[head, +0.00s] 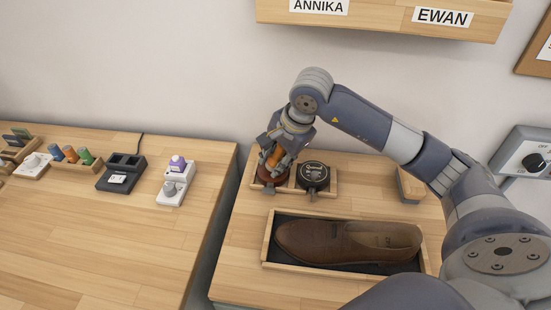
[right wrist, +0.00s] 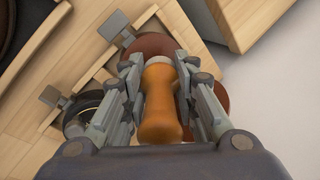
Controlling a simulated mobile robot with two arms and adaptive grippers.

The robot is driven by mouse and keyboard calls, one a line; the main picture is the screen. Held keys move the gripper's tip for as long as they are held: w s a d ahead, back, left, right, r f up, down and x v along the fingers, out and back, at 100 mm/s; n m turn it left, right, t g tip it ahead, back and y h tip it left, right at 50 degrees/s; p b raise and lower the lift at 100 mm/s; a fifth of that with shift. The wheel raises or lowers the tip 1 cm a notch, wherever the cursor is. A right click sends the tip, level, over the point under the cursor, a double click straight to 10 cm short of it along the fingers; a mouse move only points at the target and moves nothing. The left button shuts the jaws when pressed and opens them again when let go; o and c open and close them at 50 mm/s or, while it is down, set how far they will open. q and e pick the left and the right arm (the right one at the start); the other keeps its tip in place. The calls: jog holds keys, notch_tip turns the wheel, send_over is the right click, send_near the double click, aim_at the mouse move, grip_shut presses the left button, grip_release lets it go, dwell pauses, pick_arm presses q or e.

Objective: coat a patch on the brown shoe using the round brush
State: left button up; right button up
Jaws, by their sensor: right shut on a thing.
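The brown shoe (head: 345,242) lies on its side-long axis in a shallow dark-lined wooden tray (head: 268,240), toe to the left. My right gripper (head: 275,160) is behind and left of the shoe, pointing down. It is shut on the orange wooden handle of the round brush (head: 272,157); the handle fills the space between the fingers in the right wrist view (right wrist: 161,102). Directly below is a reddish-brown round thing (head: 268,178), also in the right wrist view (right wrist: 151,46). The brush head is hidden, and I cannot tell whether it touches this brown thing. My left gripper is out of view.
A black round tin (head: 315,174) stands right of the brush in a wooden holder (head: 332,190). A wooden block-like object (head: 410,187) is farther right. The left table holds a white device (head: 175,187), a black dock (head: 121,172) and small coloured items. A gap separates the tables.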

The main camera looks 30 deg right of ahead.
jog(key=shift+s+f+b, duration=0.1)
jog(key=shift+f+b, duration=0.4)
jog(key=shift+b, duration=0.15)
dwell(1.8)
jog(key=shift+r, duration=0.1)
jog(key=shift+r+p, duration=1.95)
jog(key=shift+r, duration=1.55)
jog(key=shift+s+a+f, duration=0.1)
jog(key=shift+a+f, duration=0.05)
jog(key=s+a+f+n+g, duration=0.1)
jog(key=s+a+n, duration=0.1)
jog(key=s+n, duration=0.2)
jog(key=s+a+f+n+g+y, duration=0.1)
jog(key=s+a+n, duration=0.1)
jog(key=s+n, duration=0.3)
jog(key=s+a+f+n+g+y, duration=0.1)
jog(key=s+a+n+g, duration=0.1)
jog(key=s+n, duration=0.3)
jog(key=shift+a+n, duration=0.3)
jog(key=shift+a, duration=0.05)
